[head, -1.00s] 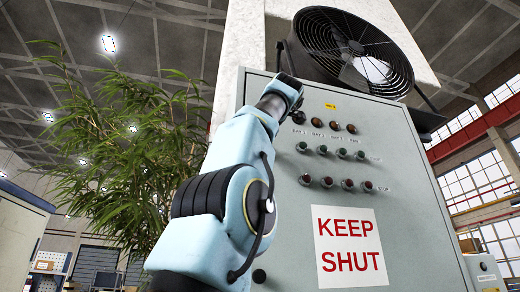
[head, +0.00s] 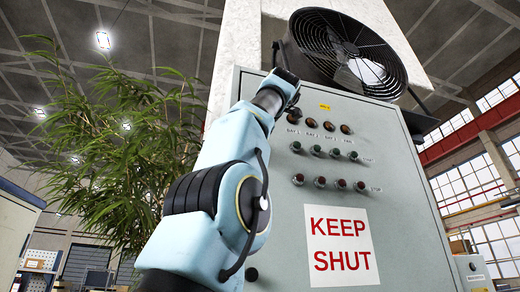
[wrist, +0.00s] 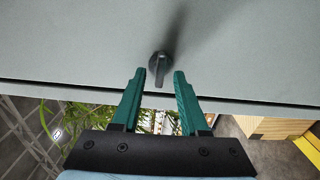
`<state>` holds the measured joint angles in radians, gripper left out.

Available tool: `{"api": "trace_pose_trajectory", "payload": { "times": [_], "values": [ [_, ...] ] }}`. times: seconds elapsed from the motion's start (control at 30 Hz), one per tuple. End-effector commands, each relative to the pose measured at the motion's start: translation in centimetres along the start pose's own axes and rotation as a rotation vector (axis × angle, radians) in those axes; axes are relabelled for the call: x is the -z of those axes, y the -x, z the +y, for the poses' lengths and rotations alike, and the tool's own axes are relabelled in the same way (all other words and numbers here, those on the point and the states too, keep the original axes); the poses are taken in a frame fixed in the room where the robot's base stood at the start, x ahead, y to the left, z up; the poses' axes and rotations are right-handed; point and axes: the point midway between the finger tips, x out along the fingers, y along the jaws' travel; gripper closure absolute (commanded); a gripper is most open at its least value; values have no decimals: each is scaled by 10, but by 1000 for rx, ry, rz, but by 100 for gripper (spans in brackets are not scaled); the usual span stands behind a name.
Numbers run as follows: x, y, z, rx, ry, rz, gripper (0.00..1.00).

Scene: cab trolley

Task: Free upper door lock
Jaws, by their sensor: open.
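The upper door lock (wrist: 159,68) is a small dark knob with a straight grip bar on the grey cabinet door (wrist: 75,45), near the door's edge. In the wrist view its bar points down the picture, toward my gripper. My gripper (wrist: 160,73) has two green fingers, open and apart, one on each side of the bar near the fingertips. I see a gap on both sides; whether the tips reach the full depth of the knob I cannot tell. In the head view my arm covers the lock, and my fingers do not show.
The cabinet front (head: 410,225) carries rows of lamps and buttons (head: 325,150) and a "KEEP SHUT" sign (head: 340,245). A dark round fitting (head: 252,274) sits low on its left side. A caged fan (head: 347,52) is above. A leafy plant (head: 110,150) stands left of my arm.

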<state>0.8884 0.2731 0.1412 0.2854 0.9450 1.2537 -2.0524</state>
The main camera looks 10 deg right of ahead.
Motion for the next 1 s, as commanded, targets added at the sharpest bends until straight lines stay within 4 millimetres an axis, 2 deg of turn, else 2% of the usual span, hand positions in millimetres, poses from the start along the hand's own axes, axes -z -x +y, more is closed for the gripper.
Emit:
{"api": "trace_pose_trajectory", "payload": {
  "times": [0.3, 0.5, 0.7, 1.0],
  "values": [
    [-1, 58, -2, -1, 1, -5, 56],
    [0, 83, -1, -1, 0, -2, 56],
    [0, 93, -1, 1, 0, 0, 56],
    [0, 94, -1, 1, 0, 1, 56]
  ]
}}
